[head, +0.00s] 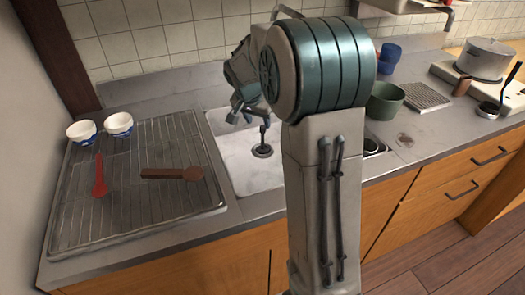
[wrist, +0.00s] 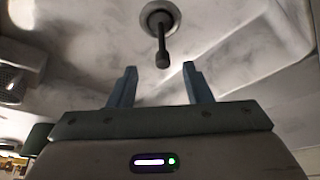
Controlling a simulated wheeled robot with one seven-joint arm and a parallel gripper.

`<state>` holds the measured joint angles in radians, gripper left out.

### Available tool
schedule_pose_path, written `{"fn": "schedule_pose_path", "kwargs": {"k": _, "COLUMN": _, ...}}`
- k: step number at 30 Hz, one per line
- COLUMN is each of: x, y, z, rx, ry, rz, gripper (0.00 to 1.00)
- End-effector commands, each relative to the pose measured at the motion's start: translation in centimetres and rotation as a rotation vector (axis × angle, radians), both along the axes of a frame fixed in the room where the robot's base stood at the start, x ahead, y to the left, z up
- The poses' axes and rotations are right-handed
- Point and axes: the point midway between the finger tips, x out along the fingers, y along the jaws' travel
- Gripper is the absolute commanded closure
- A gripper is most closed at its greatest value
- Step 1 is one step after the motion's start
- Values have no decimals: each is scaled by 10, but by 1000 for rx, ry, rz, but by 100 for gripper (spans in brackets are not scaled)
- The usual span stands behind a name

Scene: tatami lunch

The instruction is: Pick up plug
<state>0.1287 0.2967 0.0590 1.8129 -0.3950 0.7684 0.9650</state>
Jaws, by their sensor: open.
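The plug (head: 262,149) is a dark disc with a thin upright stem and knob, standing in the white sink basin (head: 232,160). In the wrist view the plug (wrist: 162,45) shows at the top centre, its knob lying in the picture between and just beyond my two fingertips. My gripper (head: 241,116) is open and empty, above the basin, beside and slightly left of the plug's knob in the head view. The fingers (wrist: 159,68) look apart from the plug. My arm hides the right part of the sink.
A green pot (head: 386,101), blue cup (head: 390,53) and grated tray (head: 424,97) stand right of my arm.

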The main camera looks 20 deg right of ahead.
Motion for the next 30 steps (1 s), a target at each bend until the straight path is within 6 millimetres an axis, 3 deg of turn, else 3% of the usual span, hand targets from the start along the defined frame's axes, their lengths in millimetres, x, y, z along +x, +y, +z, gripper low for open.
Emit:
{"fn": "schedule_pose_path", "kwargs": {"k": 1, "x": 3, "y": -4, "z": -12, "rx": 0, "ry": 5, "rz": -2, "gripper": 55}}
{"fn": "schedule_pose_path", "kwargs": {"k": 6, "x": 10, "y": -11, "z": -37, "rx": 0, "ry": 3, "rz": -1, "gripper": 55}}
{"fn": "schedule_pose_path", "kwargs": {"k": 14, "x": 17, "y": -17, "z": -53, "rx": -1, "ry": 2, "rz": -1, "gripper": 55}}
{"fn": "schedule_pose_path", "kwargs": {"k": 21, "x": 30, "y": -27, "z": -83, "rx": 1, "ry": 2, "rz": 1, "gripper": 55}}
{"fn": "schedule_pose_path", "kwargs": {"k": 30, "x": 34, "y": -29, "z": -92, "rx": 0, "ry": 0, "rz": 1, "gripper": 55}}
